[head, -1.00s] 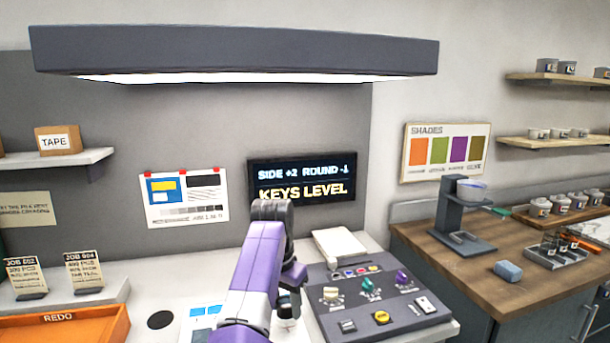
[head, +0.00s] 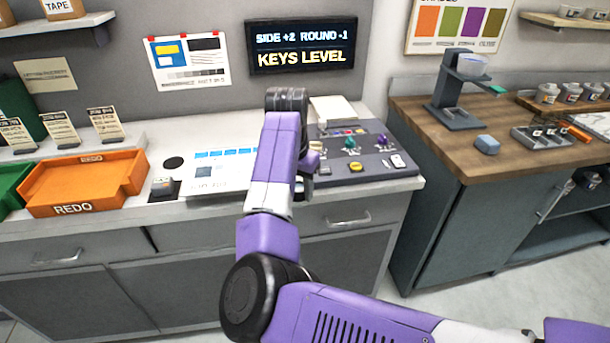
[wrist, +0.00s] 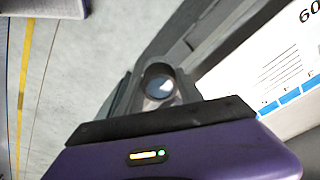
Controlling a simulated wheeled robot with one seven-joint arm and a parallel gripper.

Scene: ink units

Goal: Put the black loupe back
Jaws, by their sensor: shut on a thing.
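The black loupe (wrist: 158,84) sits between the fingers of my gripper (wrist: 160,92) in the wrist view, its round lens facing the camera. My gripper is shut on it. In the head view my purple arm reaches over the counter beside the control panel and hides most of my gripper; the loupe cannot be made out there. A flat black round spot (head: 173,163) lies on the white counter (head: 215,131), well to the left of my arm.
An orange REDO tray (head: 84,183) stands left of the black spot. A small device on a dark pad (head: 163,186) is near the front edge. A printed sheet (head: 222,170) lies left of my arm; the control panel (head: 365,155) is right of it.

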